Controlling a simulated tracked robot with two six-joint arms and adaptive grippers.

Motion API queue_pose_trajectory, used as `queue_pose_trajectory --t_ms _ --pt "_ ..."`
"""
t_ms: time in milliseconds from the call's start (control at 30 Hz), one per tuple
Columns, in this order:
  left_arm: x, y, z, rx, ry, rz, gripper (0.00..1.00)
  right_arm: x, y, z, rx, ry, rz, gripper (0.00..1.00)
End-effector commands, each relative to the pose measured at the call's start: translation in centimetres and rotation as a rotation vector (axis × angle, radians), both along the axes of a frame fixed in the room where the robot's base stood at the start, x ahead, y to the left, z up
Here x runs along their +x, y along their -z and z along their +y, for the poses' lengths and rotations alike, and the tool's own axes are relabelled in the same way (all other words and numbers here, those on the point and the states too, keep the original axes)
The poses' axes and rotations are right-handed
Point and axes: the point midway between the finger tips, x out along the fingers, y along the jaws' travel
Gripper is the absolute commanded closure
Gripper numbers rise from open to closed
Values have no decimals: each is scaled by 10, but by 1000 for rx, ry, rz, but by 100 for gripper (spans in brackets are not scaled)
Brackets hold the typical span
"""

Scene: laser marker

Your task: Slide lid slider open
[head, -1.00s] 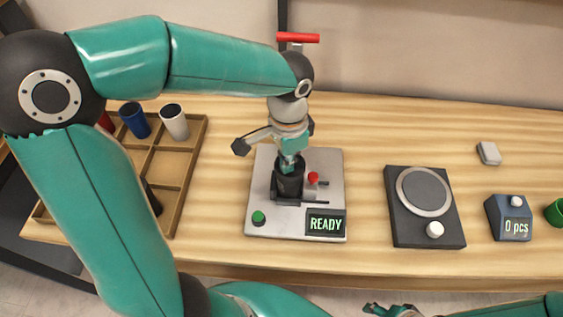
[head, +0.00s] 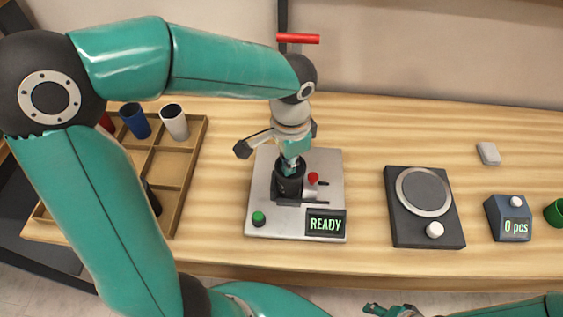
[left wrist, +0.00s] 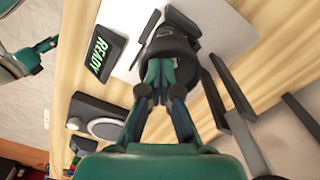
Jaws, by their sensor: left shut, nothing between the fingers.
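The laser marker's light grey plate (head: 262,190) lies mid-table with a lit READY display (head: 325,223). A black round part (head: 288,186) stands on it, and a red knob (head: 313,177) is just to its right by short dark rails. I cannot tell for sure which part is the lid slider. My left gripper (head: 290,163) points down at the top of the black part, shut and empty. In the left wrist view its fingertips (left wrist: 160,72) overlap the black part (left wrist: 172,45); contact is unclear. My right gripper (head: 385,309) is partly cut off at the bottom edge.
A wooden divided tray (head: 190,172) with a blue cup (head: 135,121) and a white cup (head: 174,122) is at left. A dark unit with a round plate (head: 423,191) and a blue counter box (head: 508,218) stand at right. A green button (head: 258,218) is on the plate.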

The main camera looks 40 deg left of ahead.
Motion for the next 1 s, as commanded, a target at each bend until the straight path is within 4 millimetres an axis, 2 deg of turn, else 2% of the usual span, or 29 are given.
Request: queue_pose_trajectory --t_ms 1000 --pt "0 -63 0 0 0 -1 100 0 -53 0 0 0 0 48"
